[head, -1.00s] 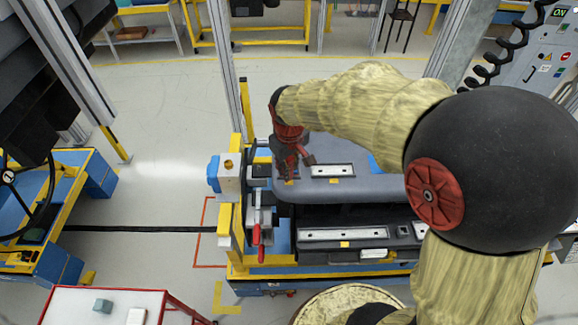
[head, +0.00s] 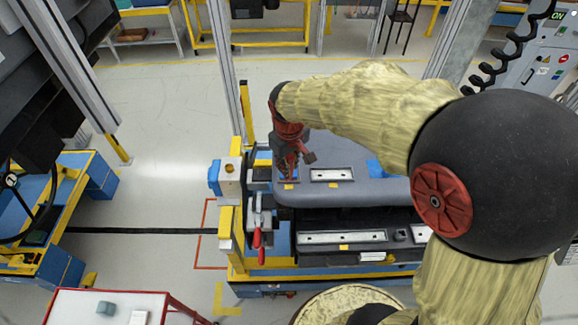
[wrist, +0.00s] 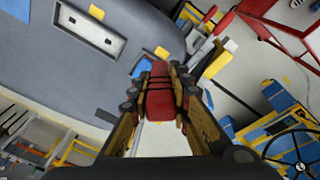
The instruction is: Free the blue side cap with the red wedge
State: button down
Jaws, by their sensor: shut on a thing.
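My gripper (wrist: 160,100) is shut on the red wedge (wrist: 159,104), which shows between its fingers in the wrist view. In the head view my gripper (head: 290,168) is at the left end of the grey dashboard (head: 350,190), and the wedge cannot be told apart from it. A blue piece (wrist: 143,66), which looks like the blue side cap, lies at the dashboard's end just beyond the wedge tip in the wrist view. Whether the wedge touches it cannot be told. In the head view this piece is mostly hidden by the gripper.
A yellow and blue stand with clamps (head: 255,215) and red handles (head: 257,238) carries the dashboard's left end. A blue-sided box (head: 229,177) sits left of it. A white-topped cart (head: 70,308) stands front left. Floor between is clear.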

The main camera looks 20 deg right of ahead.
aim_at(289, 157)
jog(key=shift+r+p, duration=1.05)
jog(key=shift+r, duration=0.85)
